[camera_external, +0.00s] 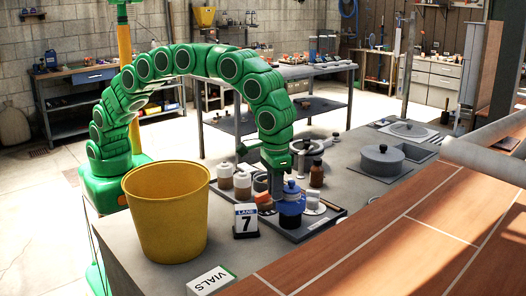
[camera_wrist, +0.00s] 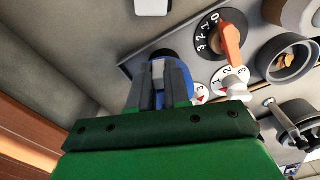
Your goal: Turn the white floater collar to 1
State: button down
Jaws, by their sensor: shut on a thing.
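My gripper (camera_wrist: 160,85) is shut on a blue item (camera_wrist: 181,78), with a pale piece showing between the fingers. In the external view the blue item (camera_external: 291,208) looks like a rounded pot near the dark tray's front edge, with my gripper over it. A white dial (camera_wrist: 232,80) with printed numerals and a white grip is just right of my gripper in the wrist view, apart from the fingers. Its setting is unclear. It seems to be the white item (camera_external: 313,206) right of the blue one.
A black numbered dial with an orange pointer (camera_wrist: 230,42) stands close by. A yellow bucket (camera_external: 165,215), a lane 7 sign (camera_external: 246,221) and a VIALS sign (camera_external: 211,281) are in front. A lidded grey pot (camera_external: 381,162) stands right.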

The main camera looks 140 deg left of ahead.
jog(key=c, duration=1.1)
grip_release()
notch_tip(320, 180, up, 7)
jog(key=shift+f, duration=0.15)
jog(key=shift+r, duration=0.55)
